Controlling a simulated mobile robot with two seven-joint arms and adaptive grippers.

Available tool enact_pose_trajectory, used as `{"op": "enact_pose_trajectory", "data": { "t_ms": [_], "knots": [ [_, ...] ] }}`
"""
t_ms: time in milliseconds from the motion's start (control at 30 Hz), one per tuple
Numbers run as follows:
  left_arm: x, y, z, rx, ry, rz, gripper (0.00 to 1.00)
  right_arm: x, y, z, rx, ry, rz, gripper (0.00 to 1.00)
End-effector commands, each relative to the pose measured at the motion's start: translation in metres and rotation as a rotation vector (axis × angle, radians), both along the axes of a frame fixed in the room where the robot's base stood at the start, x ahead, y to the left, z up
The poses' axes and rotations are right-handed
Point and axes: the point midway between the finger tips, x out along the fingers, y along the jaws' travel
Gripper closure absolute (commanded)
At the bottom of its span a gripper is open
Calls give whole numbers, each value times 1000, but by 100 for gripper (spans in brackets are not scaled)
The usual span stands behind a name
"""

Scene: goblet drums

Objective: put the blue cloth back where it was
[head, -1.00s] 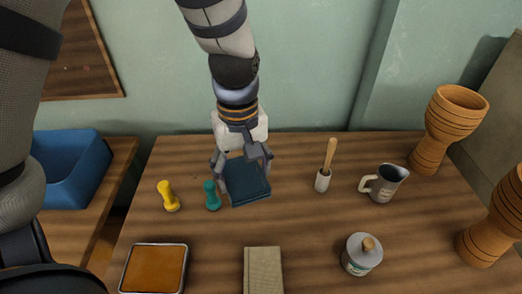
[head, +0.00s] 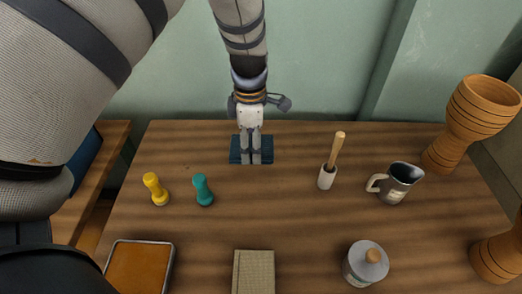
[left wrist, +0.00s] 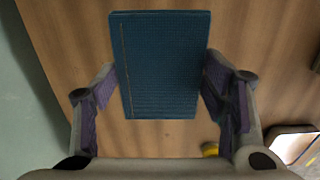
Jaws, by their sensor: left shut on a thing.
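In the left wrist view the cloth (left wrist: 162,65) lies between the two fingers, with a thin pale line along one side. My left gripper (head: 251,158) comes down from above and is shut on the cloth; its fingers also show in the left wrist view (left wrist: 165,100). The gripper covers the middle of the cloth in the head view. I cannot tell whether the cloth touches the table. My right gripper is not in view.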

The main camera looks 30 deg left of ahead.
Motion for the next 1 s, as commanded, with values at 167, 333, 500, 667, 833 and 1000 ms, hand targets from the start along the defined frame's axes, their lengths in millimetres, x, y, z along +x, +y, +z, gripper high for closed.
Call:
{"op": "enact_pose_trajectory", "data": {
  "t_ms": [167,333,500,667,833,1000],
  "knots": [
    [12,-5,-15,1,-1,-1,64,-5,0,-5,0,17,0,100],
    [14,-6,-45,-1,1,0,64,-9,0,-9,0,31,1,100],
    [15,-6,-45,0,-6,-1,64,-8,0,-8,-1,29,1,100],
    [14,-6,-48,0,-4,-1,64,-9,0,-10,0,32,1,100],
    [15,-6,-48,0,-4,-1,14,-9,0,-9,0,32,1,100],
    [15,-6,-48,1,-5,-1,14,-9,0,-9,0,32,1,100]
  ]
}}
